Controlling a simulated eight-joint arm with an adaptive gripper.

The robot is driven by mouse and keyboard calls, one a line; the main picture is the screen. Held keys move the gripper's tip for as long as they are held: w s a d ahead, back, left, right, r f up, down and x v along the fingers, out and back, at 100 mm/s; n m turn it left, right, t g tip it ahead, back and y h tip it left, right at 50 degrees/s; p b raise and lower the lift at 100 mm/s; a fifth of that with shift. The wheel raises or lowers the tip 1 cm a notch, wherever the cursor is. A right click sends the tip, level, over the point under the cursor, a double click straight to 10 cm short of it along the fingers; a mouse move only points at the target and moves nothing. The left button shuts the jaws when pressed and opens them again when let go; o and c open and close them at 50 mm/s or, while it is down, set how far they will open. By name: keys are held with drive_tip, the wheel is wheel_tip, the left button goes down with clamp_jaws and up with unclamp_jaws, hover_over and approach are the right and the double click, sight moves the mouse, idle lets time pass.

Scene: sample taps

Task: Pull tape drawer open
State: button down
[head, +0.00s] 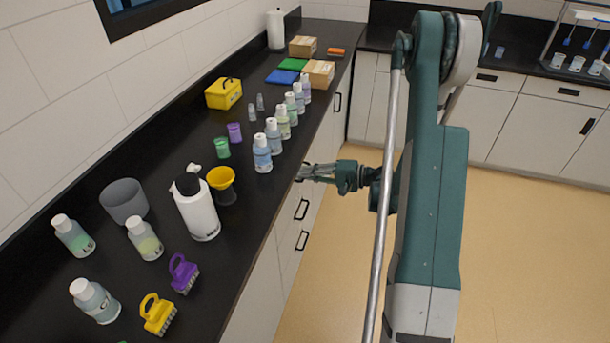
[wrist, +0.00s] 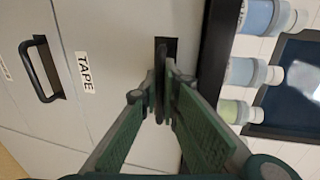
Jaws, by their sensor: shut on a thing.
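The tape drawer (wrist: 115,40) has a pale grey front with a white "TAPE" label (wrist: 86,72) in the wrist view. Its black handle (wrist: 160,60) lies between my fingertips. My gripper (wrist: 163,85) is shut on this handle, and the fingers hide part of it. In the head view, my gripper (head: 304,172) is at the cabinet front, just below the counter edge, and hides the handle there. The drawer front looks flush with the cabinet; no gap shows.
Another drawer's black handle (wrist: 42,70) is beside it in the wrist view. The black counter (head: 255,205) holds bottles, a yellow funnel (head: 221,178), brushes and a yellow box (head: 223,93). A row of bottles (head: 262,153) stands near its edge. The floor (head: 330,280) before the drawers is clear.

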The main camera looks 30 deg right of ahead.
drive_tip(key=f+b+v, duration=0.2)
drive_tip(key=f+v, duration=0.2)
drive_tip(key=v, duration=1.4)
drive_tip(key=s+d+f+b+v, duration=0.1)
drive_tip(key=f+b+v, duration=0.2)
drive_tip(key=v, duration=1.6)
drive_tip(key=shift+f, duration=0.4)
drive_tip(key=shift+s+d, duration=0.1)
drive_tip(key=c, duration=2.9)
unclamp_jaws()
drive_tip(key=shift+o, duration=0.2)
drive_tip(key=shift+s+d, duration=0.1)
